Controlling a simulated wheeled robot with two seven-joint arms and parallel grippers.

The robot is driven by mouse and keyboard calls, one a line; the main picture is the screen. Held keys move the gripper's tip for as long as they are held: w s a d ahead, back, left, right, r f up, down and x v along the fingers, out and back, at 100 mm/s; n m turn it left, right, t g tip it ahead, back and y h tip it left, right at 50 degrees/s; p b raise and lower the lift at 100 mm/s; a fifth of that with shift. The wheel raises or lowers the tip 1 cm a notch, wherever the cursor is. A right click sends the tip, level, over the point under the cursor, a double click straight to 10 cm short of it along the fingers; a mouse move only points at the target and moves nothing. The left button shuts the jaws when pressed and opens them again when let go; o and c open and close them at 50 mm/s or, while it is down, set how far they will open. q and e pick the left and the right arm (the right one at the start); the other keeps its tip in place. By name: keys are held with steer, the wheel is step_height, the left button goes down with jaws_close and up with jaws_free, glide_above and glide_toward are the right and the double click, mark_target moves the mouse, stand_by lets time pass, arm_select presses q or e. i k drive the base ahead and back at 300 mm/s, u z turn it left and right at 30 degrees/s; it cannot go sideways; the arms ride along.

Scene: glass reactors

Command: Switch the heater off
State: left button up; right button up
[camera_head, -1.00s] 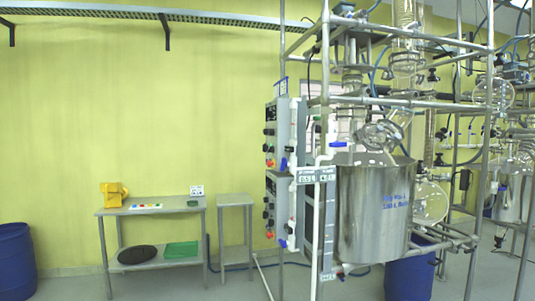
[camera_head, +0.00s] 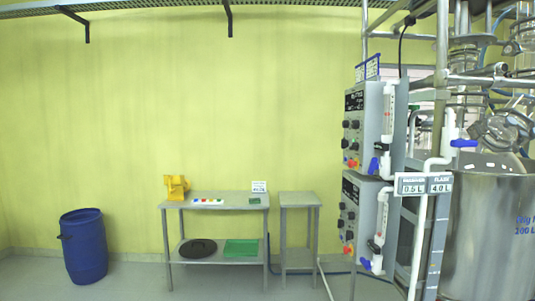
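Two grey control boxes hang one above the other on the reactor frame at the right. The upper control box (camera_head: 368,128) has a dark label, several black knobs and a red-and-yellow button low on its face. The lower control box (camera_head: 362,222) has similar knobs and a red-and-yellow button. I cannot read which one is the heater's, nor any switch position. The steel reactor vessel (camera_head: 490,235) stands to their right, cut off by the picture edge. Neither of my grippers is in view.
A metal table (camera_head: 213,205) with a yellow object (camera_head: 176,187) stands by the wall, beside a narrow side table (camera_head: 299,201). A blue barrel (camera_head: 83,246) stands at the left. A white pipe (camera_head: 419,245) stands before the frame. Floor between barrel and table is clear.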

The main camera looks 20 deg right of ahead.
mark_target(353, 146)
steer(key=u, duration=0.5)
steer(key=i, duration=3)
steer(key=z, duration=1.7)
steer(key=i, duration=0.7)
steer(key=z, duration=0.6)
